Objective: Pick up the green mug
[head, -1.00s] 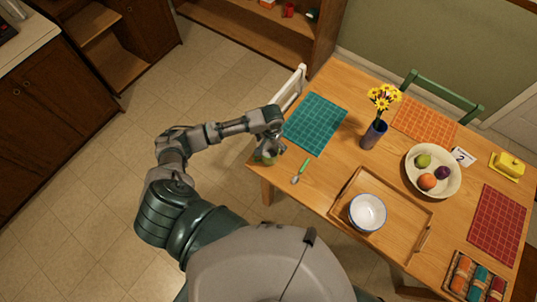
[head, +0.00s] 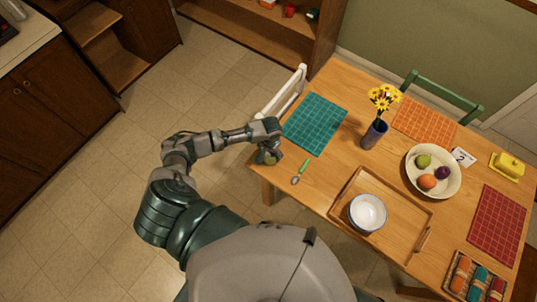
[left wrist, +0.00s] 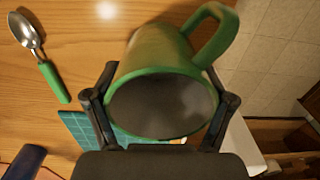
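The green mug (left wrist: 160,62) fills the middle of the left wrist view, its dark open mouth facing the camera and its handle at the upper right. In the head view the mug (head: 266,158) is at the table's left corner, partly covered by my left gripper (head: 271,151). In the left wrist view the fingers of this gripper (left wrist: 160,105) lie against both sides of the mug, closed on it. I cannot tell whether the mug is clear of the table. My right gripper is in neither view.
A green-handled spoon (head: 300,172) lies beside the mug. A teal placemat (head: 315,124) lies behind it, and a white chair (head: 283,94) stands at the table edge. A wooden tray (head: 408,235) with a white bowl (head: 368,212) and a flower vase (head: 374,134) are further right.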

